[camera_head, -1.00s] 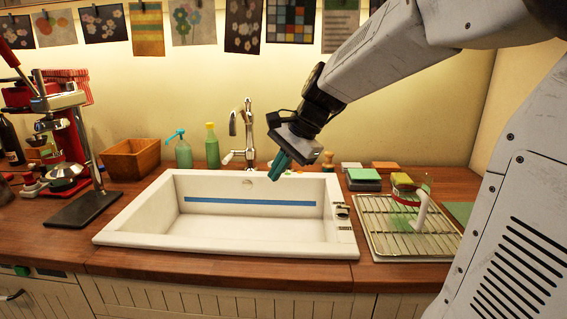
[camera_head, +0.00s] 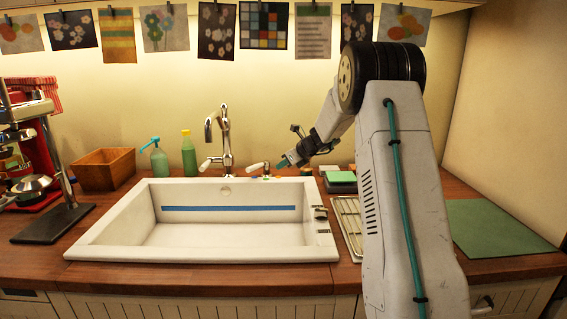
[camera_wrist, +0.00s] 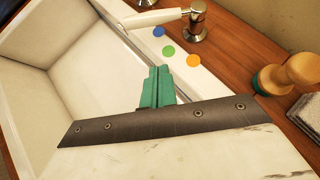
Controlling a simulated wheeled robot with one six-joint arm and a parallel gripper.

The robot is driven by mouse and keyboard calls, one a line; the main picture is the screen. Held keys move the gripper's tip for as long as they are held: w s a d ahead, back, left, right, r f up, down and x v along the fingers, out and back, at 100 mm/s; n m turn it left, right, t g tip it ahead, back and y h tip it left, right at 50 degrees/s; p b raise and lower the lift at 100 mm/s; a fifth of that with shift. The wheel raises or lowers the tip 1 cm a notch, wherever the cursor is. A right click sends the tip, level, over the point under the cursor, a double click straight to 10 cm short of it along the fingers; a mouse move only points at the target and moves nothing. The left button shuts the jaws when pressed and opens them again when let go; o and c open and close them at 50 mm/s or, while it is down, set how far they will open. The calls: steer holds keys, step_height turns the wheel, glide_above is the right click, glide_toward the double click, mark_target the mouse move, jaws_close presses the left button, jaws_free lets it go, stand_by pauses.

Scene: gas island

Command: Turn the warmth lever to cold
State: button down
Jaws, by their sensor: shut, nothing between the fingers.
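The warmth lever (camera_head: 257,167) stands behind the sink's back rim, right of the tap. It has a white handle on a round metal base. In the wrist view the lever handle (camera_wrist: 160,17) points left from its base, near a blue dot (camera_wrist: 158,31). My gripper (camera_head: 284,163) has teal fingers and is just right of the lever. In the wrist view my gripper (camera_wrist: 157,72) is shut and empty, apart from the handle.
The tap (camera_head: 218,140) rises left of the lever, with another white handle (camera_head: 212,162) at its left. The white sink (camera_head: 110,215) lies in front. A wooden-topped brush (camera_wrist: 290,75) and a grey block (camera_wrist: 308,113) are right of my fingers.

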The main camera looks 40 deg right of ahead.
mark_target(258, 166)
steer(key=w+a+f, duration=0.1)
steer(key=w, duration=0.1)
steer(key=w+a+f, duration=0.1)
steer(key=w, duration=0.2)
steer(key=w+a+f, duration=0.1)
steer(key=w, duration=0.1)
steer(key=shift+w+a, duration=0.1)
steer(key=shift+w, duration=0.35)
